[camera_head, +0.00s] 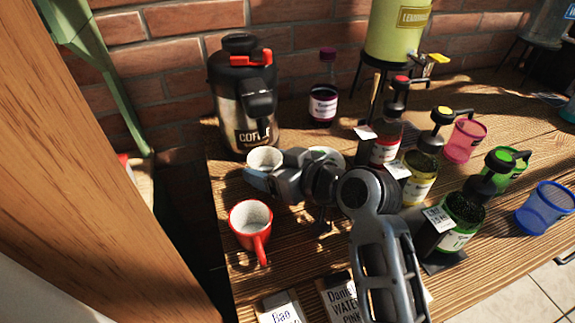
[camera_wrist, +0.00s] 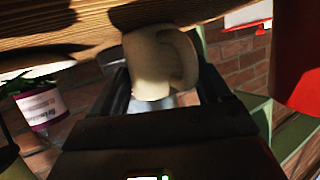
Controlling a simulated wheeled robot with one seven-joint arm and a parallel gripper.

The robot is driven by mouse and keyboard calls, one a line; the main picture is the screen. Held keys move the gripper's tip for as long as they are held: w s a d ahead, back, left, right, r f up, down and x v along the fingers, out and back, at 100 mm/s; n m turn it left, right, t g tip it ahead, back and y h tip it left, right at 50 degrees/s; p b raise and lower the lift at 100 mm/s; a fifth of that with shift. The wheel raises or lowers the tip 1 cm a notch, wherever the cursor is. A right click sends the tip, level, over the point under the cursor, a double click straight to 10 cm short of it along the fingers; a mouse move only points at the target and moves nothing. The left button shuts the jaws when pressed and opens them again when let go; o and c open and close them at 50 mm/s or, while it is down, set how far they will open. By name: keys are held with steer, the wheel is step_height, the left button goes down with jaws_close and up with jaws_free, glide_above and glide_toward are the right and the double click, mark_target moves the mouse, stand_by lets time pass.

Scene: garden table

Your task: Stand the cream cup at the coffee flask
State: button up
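The cream cup (camera_wrist: 152,65) shows in the wrist view, which is upside down, with its handle to the right. In the head view a pale cup (camera_head: 264,160), bluish in shadow, stands on the table close to the base of the coffee flask (camera_head: 228,103) and looks like the same one. The flask is steel and black with a red lever. My gripper (camera_head: 278,184) reaches low from the right to this cup; its fingers (camera_wrist: 165,92) are spread, with the cup at their tips and light gaps beside it. The arm hides part of the cup.
A red cup (camera_head: 250,220) stands nearer the front edge. Another pale cup (camera_head: 326,155) with green is just behind my gripper. A purple-labelled bottle (camera_head: 323,103) stands at the wall; pump bottles (camera_head: 420,175) and coloured tumblers (camera_head: 545,207) crowd the right. Cards (camera_head: 283,308) lie in front.

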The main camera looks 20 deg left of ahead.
steer(key=o, duration=0.3)
steer(key=shift+r, duration=0.25)
steer(key=shift+d, duration=0.3)
steer(key=b+v, duration=0.1)
steer(key=v, duration=1)
steer(key=shift+s+r, duration=0.2)
